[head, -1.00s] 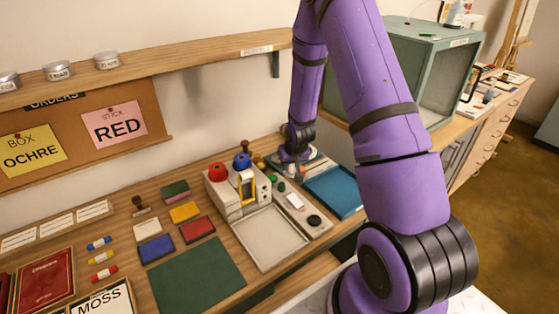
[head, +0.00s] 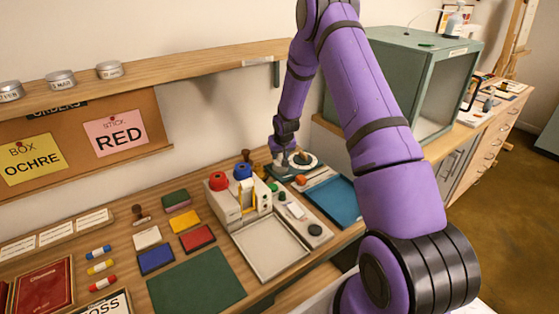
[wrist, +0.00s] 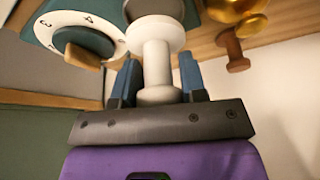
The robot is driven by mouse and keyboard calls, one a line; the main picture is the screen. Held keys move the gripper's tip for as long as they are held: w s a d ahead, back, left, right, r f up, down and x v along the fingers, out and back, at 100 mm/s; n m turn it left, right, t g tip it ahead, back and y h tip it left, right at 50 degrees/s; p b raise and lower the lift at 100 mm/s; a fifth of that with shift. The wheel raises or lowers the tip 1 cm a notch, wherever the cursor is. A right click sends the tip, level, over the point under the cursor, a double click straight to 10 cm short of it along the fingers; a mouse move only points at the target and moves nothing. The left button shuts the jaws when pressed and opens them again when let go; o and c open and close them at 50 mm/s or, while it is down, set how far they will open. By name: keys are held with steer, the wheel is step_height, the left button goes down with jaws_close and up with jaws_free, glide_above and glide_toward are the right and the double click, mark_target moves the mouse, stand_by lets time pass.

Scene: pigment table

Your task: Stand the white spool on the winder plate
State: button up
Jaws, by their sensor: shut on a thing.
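The white spool (wrist: 157,65) stands between the two blue-grey fingers of my gripper (wrist: 158,85) in the wrist view. Beyond the spool is a dark teal body, and to the left is a white numbered dial (wrist: 58,20) with a wooden knob. In the head view my gripper (head: 284,166) is at the back of the table, beside a white round piece (head: 308,161) on a dark green base. I cannot tell whether the spool touches the base. The winder plate is not clearly made out.
A beige machine (head: 232,200) with red and blue knobs stands left of my gripper. A blue tray (head: 331,202) lies to the front right. A brass piece (wrist: 228,8) and a wooden-handled stamp (wrist: 234,50) are close on the right in the wrist view.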

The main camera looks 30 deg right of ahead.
mark_target(280, 159)
steer(key=shift+w+d, duration=0.1)
steer(key=shift+w, duration=0.2)
steer(key=shift+f, duration=1.8)
steer(key=shift+f, duration=0.1)
steer(key=o, duration=0.9)
